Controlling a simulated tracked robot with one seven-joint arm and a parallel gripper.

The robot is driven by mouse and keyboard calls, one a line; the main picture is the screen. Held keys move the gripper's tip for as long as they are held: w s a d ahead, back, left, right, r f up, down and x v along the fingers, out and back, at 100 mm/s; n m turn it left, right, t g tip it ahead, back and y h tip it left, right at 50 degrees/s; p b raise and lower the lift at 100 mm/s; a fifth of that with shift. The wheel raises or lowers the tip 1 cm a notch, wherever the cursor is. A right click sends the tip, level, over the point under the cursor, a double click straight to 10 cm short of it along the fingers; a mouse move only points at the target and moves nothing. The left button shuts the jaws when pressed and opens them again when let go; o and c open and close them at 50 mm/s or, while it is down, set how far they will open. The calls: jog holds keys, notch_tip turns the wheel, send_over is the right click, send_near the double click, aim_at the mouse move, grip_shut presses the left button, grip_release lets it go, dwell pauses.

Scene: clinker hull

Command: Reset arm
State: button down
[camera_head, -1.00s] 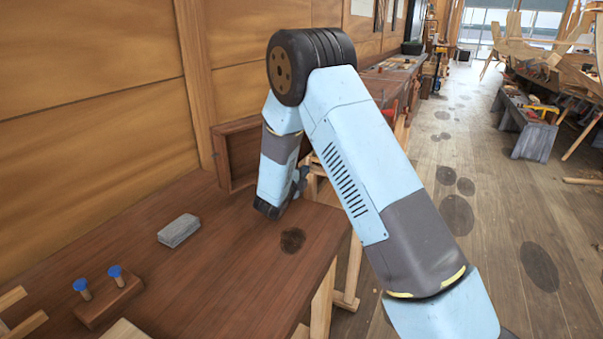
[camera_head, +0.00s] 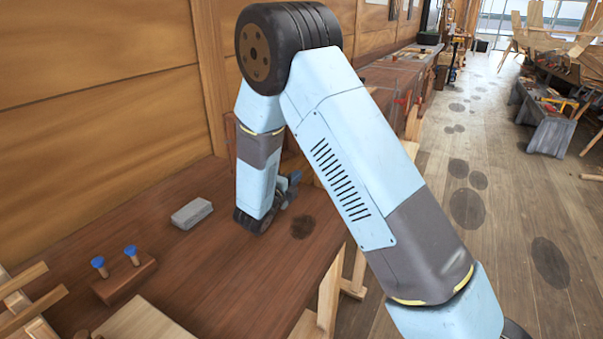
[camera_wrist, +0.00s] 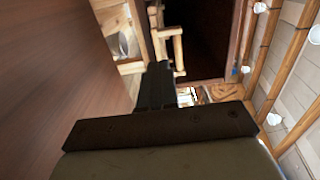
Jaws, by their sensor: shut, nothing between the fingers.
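My gripper (camera_wrist: 155,88) shows in the wrist view as dark fingers pressed together, with nothing between them. In the head view my arm is folded: it rises from the lower right to a black elbow joint, then drops to the wrist over the wooden bench (camera_head: 200,270). The fingers are mostly hidden behind the forearm there. I cannot tell whether the wrist touches the bench top.
A grey block (camera_head: 191,213) lies on the bench left of my wrist. A wooden block (camera_head: 124,280) with two blue-headed pegs is nearer. Wooden racks (camera_head: 30,305) stand at the lower left. A plank wall (camera_head: 90,130) bounds the left. Open floor (camera_head: 490,240) lies right.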

jog(key=shift+s, duration=0.25)
jog(key=s+d+r+m+g+h, duration=0.1)
jog(key=s+d+r+m+g, duration=0.55)
jog(key=d+m, duration=0.5)
jog(key=s+d+r+m+g, duration=0.6)
jog(key=s+d+r+m, duration=0.2)
jog(key=d+m, duration=0.4)
jog(key=s+r+m+t+y, duration=0.1)
jog(key=s+r+m+y, duration=0.3)
jog(key=s+m, duration=0.6)
jog(key=s+a+r+m+t+y, duration=0.1)
jog(key=s+r+m+y, duration=0.3)
jog(key=s+m, duration=0.7)
jog(key=m+t+y, duration=0.1)
jog(key=m+y, duration=0.1)
jog(key=m, duration=0.1)
jog(key=shift+a+r+y, duration=0.3)
jog(key=shift+r, duration=0.1)
